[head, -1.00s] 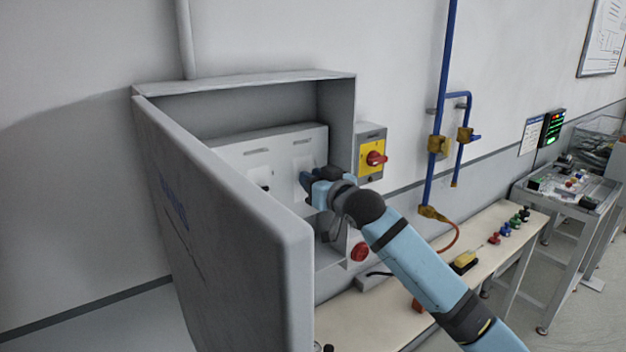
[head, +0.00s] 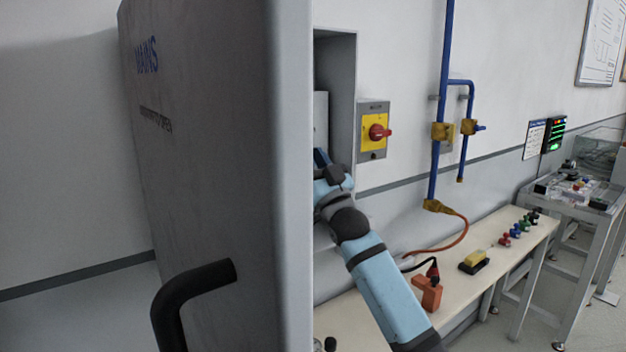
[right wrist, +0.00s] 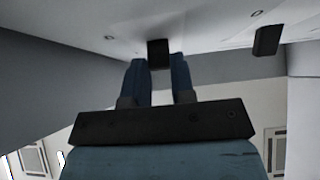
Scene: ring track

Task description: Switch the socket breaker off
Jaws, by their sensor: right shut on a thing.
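The open cabinet door (head: 225,150), marked MAINS, fills much of the head view and hides most of the cabinet (head: 338,90) and its breakers. My right gripper (head: 322,160) reaches into the cabinet past the door edge. In the right wrist view my right gripper (right wrist: 158,74) has its two blue fingers shut on a black breaker lever (right wrist: 158,53) on the pale panel. A second black lever (right wrist: 267,40) stands apart to the right. No label is readable, so I cannot tell which one is the socket breaker. My left gripper is not in view.
A yellow isolator with a red knob (head: 377,132) is on the wall right of the cabinet. A blue pipe (head: 445,90) runs down the wall. A bench (head: 500,245) below holds an orange block (head: 428,292) and a yellow-black item (head: 474,261). The door's black handle (head: 190,290) sticks out.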

